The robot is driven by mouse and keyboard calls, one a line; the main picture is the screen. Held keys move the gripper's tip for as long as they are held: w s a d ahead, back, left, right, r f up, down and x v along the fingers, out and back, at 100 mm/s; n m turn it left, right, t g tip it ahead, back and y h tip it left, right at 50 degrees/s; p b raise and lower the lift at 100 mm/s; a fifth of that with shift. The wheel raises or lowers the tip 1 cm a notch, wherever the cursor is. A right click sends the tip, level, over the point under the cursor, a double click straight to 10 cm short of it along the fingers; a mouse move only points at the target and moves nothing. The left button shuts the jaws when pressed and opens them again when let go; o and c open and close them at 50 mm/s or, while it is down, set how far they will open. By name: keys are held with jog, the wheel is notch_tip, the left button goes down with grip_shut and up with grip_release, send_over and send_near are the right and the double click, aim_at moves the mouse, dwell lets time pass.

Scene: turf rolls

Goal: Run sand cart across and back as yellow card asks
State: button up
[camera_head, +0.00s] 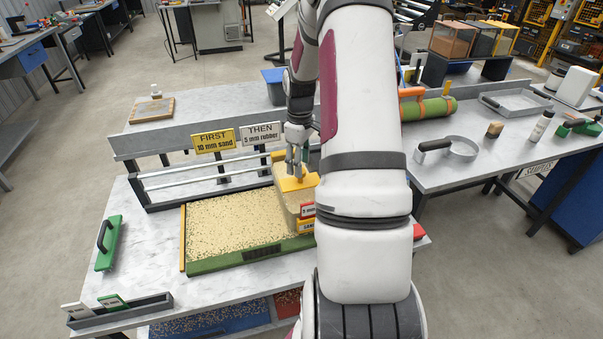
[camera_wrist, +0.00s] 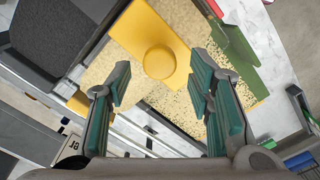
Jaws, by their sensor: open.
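The sand cart (camera_head: 300,205), a clear box of sand with a yellow top, stands at the right end of the turf bed (camera_head: 225,262). The bed has a green edge and a sandy, speckled surface. The yellow card (camera_head: 213,141) behind it reads "FIRST 10 mm sand". My gripper (camera_head: 296,168) is above the cart's top. In the wrist view my gripper (camera_wrist: 160,78) is open, with the round yellow knob (camera_wrist: 158,62) between and just beyond its fingertips. I cannot tell whether the fingers touch it. My arm hides part of the cart's right side.
A grey card (camera_head: 261,134) reads "THEN 5 mm rubber". A rail (camera_head: 165,183) runs behind the bed. A rolled green turf (camera_head: 428,109) and tools lie on the right table.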

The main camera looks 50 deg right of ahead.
aim_at(296, 184)
jog(key=shift+f, duration=2.35)
grip_shut()
